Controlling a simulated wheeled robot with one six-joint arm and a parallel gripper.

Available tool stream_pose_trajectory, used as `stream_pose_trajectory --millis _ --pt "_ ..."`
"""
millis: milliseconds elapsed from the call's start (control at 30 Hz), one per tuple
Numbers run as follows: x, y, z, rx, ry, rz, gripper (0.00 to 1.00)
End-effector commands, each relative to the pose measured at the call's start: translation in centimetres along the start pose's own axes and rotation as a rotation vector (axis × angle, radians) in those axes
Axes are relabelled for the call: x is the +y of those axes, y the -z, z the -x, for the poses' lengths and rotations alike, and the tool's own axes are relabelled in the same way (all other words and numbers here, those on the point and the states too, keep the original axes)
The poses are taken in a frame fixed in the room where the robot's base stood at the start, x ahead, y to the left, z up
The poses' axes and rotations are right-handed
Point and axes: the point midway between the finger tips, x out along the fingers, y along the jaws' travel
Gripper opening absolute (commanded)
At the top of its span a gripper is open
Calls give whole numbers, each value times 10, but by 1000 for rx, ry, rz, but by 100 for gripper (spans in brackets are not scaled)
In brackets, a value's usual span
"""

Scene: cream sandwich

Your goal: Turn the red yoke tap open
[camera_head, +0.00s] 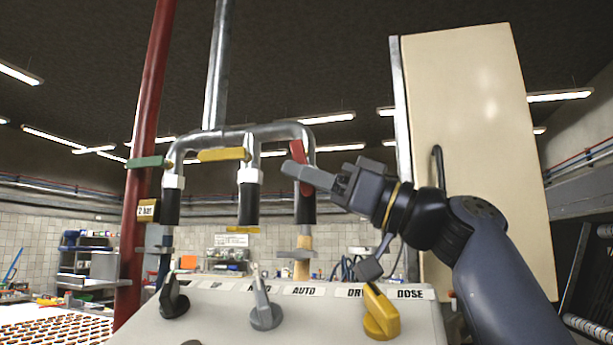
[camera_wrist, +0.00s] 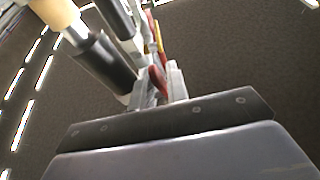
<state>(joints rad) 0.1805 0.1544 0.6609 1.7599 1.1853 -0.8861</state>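The red yoke tap (camera_head: 299,152) has a red lever on the right-hand downpipe of the grey pipe manifold. The lever stands steep and slightly tilted, unlike the level green and yellow ones. My gripper (camera_head: 297,174) reaches in from the right, and a finger covers the lever's middle. In the wrist view, the red lever (camera_wrist: 157,80) lies between my two fingers (camera_wrist: 160,88) and fills the narrow gap, so the gripper looks shut on it. The exact contact is partly hidden.
A yellow lever (camera_head: 222,155) and a green lever (camera_head: 146,162) sit to the left. Below is a panel with black (camera_head: 174,300), grey (camera_head: 265,312) and yellow (camera_head: 381,314) knobs. A cream cabinet (camera_head: 470,120) stands behind my arm. A red pipe (camera_head: 146,100) rises at left.

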Motion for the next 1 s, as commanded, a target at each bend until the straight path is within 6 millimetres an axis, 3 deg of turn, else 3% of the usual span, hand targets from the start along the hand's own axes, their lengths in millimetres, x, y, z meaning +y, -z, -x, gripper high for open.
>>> stream_pose_trajectory --millis 433,600,1000 --pt "1 -2 10 0 -2 0 15" --pt "1 -4 35 0 -5 3 15" --pt "1 26 93 -1 -5 3 15"
